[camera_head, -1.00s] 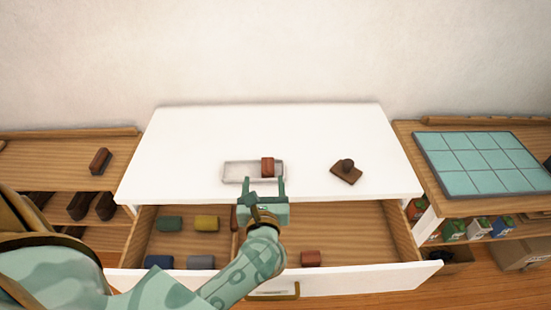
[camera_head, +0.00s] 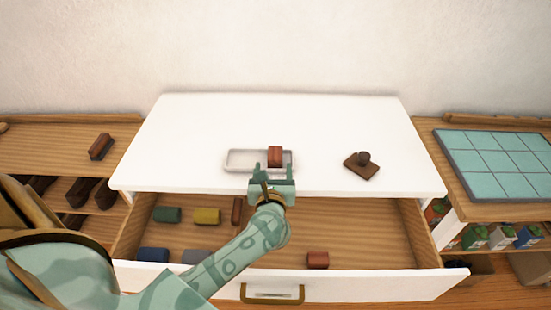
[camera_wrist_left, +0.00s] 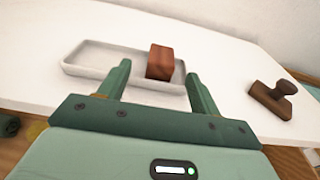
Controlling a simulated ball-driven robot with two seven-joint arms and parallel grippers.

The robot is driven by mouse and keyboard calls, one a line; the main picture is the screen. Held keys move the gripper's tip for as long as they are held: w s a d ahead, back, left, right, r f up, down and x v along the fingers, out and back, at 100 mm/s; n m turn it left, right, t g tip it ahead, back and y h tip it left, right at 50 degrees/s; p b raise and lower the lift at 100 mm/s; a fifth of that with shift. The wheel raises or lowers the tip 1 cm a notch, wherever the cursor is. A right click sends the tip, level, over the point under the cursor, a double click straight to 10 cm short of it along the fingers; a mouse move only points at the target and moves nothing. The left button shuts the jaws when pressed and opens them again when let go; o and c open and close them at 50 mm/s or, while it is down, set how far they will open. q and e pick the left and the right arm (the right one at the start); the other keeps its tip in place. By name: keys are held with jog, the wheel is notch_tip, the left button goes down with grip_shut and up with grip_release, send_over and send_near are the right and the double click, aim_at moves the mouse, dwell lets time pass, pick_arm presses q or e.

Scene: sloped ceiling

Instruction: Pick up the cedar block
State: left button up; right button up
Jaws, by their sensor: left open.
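A reddish-brown block, which looks like the cedar block (camera_head: 275,156), sits in the right part of a shallow white tray (camera_head: 240,160) on the white top. My left gripper (camera_head: 273,178) is open and empty at the tray's near edge, just short of the block. In the left wrist view the block (camera_wrist_left: 160,62) appears between the two fingertips of the gripper (camera_wrist_left: 158,78), beyond them and nearer the right one. The tray (camera_wrist_left: 90,60) also shows there. I see no contact with the block. My right gripper is out of view.
The open drawer (camera_head: 370,235) below holds several blocks, including green, yellow, blue and a red-brown one (camera_head: 318,260). A brown stamp with a knob (camera_head: 361,165) stands right of the tray. A teal tiled board (camera_head: 495,165) lies on the right shelf. The white top's left side is clear.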

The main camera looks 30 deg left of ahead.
aim_at(275, 152)
pick_arm(q)
jog(key=b+x, duration=0.1)
jog(key=x, duration=0.7)
jog(key=shift+w+d+f, duration=0.1)
jog(key=shift+w+d, duration=0.05)
jog(key=c, duration=1)
